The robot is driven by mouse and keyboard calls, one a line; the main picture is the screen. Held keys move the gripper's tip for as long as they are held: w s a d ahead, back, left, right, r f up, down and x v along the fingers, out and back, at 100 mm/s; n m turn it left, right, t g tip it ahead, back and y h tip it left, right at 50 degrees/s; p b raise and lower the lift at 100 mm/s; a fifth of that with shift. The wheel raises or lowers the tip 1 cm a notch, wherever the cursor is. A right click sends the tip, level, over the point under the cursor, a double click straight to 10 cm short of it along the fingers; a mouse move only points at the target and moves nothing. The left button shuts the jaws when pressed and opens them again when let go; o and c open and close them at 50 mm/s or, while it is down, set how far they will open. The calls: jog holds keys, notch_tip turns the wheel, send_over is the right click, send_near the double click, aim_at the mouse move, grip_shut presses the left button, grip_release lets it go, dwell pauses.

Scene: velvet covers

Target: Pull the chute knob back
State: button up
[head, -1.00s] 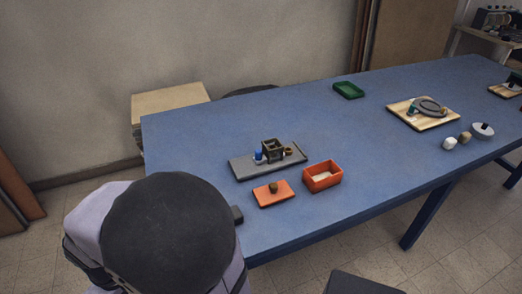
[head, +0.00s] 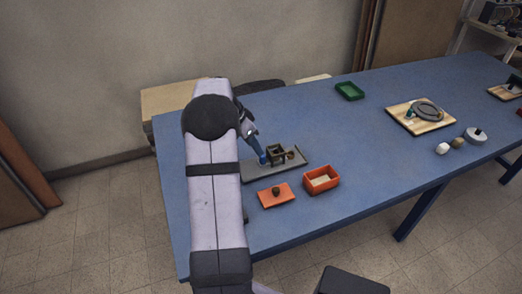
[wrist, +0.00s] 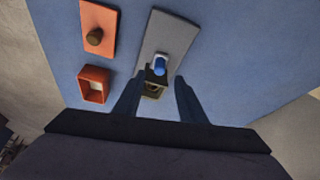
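A grey board (head: 254,174) on the blue table carries a dark box-shaped chute (head: 276,151). A small brown knob (head: 290,154) sticks out at the chute's right side. A short blue cylinder (wrist: 160,66) stands on the board beside the chute; I cannot tell which of the two is the chute knob. In the wrist view the dark chute (wrist: 154,78) shows partly between my fingers. My gripper (wrist: 157,84) is open, its two fingers apart and holding nothing that I can see.
An orange slab with a brown knob (head: 276,196) and an open orange box (head: 321,187) with pale contents lie in front of the board. A green tray (head: 349,91) and a wooden board with a grey ring (head: 398,115) are farther right. The middle table is clear.

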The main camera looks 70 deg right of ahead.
jog(key=shift+p+x, duration=0.9)
jog(key=shift+x, duration=2.8)
jog(key=shift+s+d+r, duration=0.1)
jog(key=shift+s, duration=0.05)
